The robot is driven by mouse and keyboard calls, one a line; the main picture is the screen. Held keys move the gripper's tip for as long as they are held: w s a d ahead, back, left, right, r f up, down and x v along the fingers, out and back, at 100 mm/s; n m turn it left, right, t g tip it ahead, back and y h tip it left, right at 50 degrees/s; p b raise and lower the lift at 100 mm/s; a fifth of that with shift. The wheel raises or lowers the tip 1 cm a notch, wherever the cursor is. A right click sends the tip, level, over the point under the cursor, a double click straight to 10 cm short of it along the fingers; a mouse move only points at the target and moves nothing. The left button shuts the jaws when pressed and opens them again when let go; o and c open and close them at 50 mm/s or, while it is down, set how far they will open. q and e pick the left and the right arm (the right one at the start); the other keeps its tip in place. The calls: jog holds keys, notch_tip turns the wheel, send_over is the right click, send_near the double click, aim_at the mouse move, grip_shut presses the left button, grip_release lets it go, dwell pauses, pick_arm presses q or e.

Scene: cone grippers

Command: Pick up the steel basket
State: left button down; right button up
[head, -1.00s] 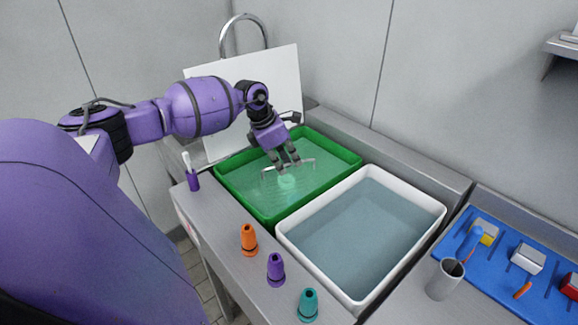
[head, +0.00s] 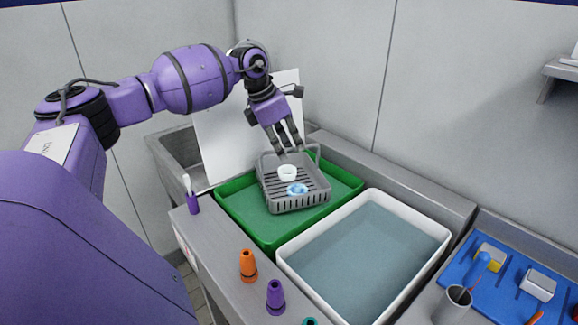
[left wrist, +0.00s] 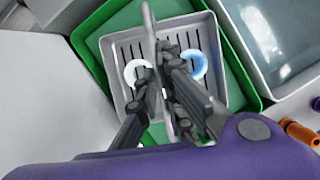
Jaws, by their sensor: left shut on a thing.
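The steel basket (head: 297,204) is grey and slotted, with a raised handle. It appears to hang over the green tray (head: 243,224), roughly level. Inside it lie a white ring-like piece (head: 287,172) and a blue-and-white one (head: 297,189). My left gripper (head: 287,149) points down from above, shut on the middle of the basket handle. In the left wrist view the fingers (left wrist: 161,66) close around the handle bar, and the basket (left wrist: 214,62) spreads out beneath them. The fingers hide part of the basket floor there. My right gripper is out of view.
A white tub of water (head: 365,250) stands right of the green tray. Orange (head: 247,266), purple (head: 275,297) and teal (head: 310,321) cones line the front counter. A purple holder (head: 192,204) stands at left, a white board (head: 215,140) behind, and a blue mat (head: 475,283) at right.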

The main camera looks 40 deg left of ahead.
pick_arm(q)
notch_tip(320, 180, up, 16)
jog(key=shift+f, duration=0.2)
dwell(0.8)
dwell(0.3)
